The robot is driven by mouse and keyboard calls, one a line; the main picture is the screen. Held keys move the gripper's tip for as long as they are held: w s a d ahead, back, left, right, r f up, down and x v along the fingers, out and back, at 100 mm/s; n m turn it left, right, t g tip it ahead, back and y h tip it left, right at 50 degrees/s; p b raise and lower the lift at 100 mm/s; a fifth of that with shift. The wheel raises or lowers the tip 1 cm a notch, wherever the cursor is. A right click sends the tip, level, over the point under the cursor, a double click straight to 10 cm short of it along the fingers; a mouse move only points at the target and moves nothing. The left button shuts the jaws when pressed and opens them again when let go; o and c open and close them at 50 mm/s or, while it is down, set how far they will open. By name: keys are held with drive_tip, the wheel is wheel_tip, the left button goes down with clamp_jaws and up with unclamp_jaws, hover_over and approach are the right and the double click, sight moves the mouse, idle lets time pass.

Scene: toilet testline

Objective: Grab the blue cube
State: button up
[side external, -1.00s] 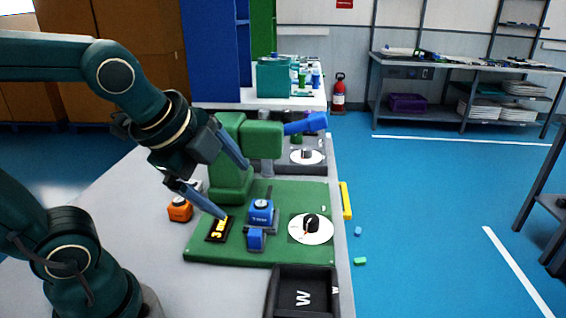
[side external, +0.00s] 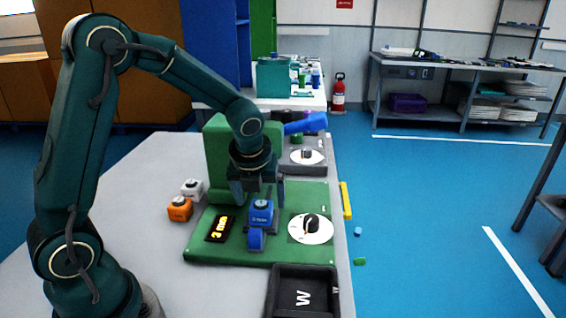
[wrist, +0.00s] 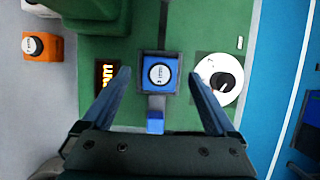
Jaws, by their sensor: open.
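The blue cube (side external: 261,213) has a round knob-like top with small writing and sits on a blue and dark holder on the green board (side external: 225,255). In the wrist view the cube (wrist: 160,73) lies ahead of my gripper (wrist: 163,75), between the lines of its two fingers. My gripper (side external: 259,200) points down over the cube, its fingers open on either side and holding nothing. In the side view the fingers partly overlap the cube's surroundings; whether they touch it I cannot tell.
A black display (side external: 220,229) with yellow digits lies left of the cube and a white dial (side external: 311,228) right of it. Orange (side external: 180,209) and white (side external: 193,189) cubes stand to the left. A black bin (side external: 303,290) is in front; a green housing (side external: 222,150) rises behind.

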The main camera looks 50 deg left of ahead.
drive_tip(key=shift+x, duration=1.3)
clamp_jaws()
drive_tip(key=shift+r, duration=0.1)
